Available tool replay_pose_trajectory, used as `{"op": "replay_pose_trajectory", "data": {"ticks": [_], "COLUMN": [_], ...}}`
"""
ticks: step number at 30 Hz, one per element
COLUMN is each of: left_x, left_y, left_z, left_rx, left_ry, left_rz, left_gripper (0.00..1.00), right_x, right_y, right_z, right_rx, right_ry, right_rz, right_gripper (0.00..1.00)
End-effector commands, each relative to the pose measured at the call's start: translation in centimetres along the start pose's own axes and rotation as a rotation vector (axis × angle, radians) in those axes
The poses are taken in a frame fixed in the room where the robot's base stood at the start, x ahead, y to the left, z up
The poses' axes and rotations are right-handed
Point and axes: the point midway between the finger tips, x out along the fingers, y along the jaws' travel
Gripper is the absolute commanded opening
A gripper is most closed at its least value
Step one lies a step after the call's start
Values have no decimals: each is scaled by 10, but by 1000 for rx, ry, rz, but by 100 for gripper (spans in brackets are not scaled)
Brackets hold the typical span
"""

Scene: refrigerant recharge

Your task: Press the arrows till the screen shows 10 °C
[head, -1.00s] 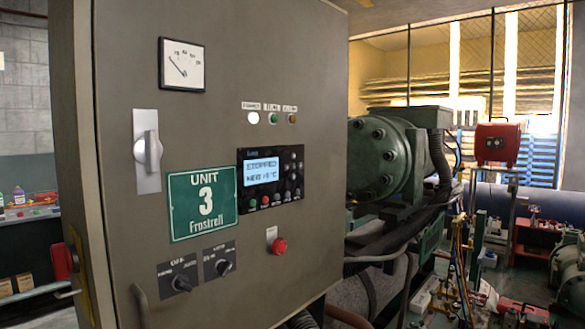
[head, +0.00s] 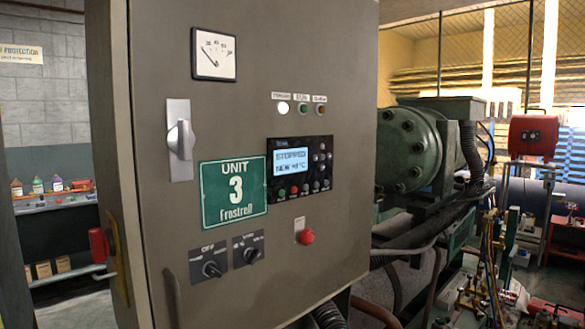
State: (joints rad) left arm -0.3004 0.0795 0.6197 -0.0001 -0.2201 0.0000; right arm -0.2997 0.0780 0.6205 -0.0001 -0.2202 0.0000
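A dark control module with a lit screen (head: 291,162) is set in the grey cabinet door. The screen's top line reads STOPPED. Its lower line reads NEW and a value in °C, whose digit is too small to read surely. Small round keys (head: 321,169) sit right of the screen, and a row with red and green buttons (head: 293,190) runs below it. Arrow marks on the keys are too small to make out. Neither of my grippers is in view, and nothing touches the panel.
The cabinet door (head: 240,110) also carries a green Unit 3 sign (head: 234,191), a gauge (head: 215,54), rotary knobs (head: 213,270) and a red push button (head: 306,236). Green machinery (head: 410,147) and pipes stand to the right. The space before the panel looks clear.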

Motion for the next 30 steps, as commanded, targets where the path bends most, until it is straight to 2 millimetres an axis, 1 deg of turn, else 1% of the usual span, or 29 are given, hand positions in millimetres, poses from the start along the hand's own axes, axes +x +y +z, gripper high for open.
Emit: {"op": "replay_pose_trajectory", "data": {"ticks": [3, 9, 11, 12, 30], "left_x": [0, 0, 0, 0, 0], "left_y": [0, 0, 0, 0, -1], "left_z": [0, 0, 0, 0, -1], "left_rx": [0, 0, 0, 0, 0], "left_ry": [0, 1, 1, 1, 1], "left_rz": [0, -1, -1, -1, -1], "left_gripper": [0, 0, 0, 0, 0], "right_x": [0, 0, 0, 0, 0], "right_y": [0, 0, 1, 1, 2], "right_z": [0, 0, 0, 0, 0], "right_rx": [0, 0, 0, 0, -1], "right_ry": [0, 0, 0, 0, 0], "right_rz": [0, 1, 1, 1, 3], "right_gripper": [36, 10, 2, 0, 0]}}
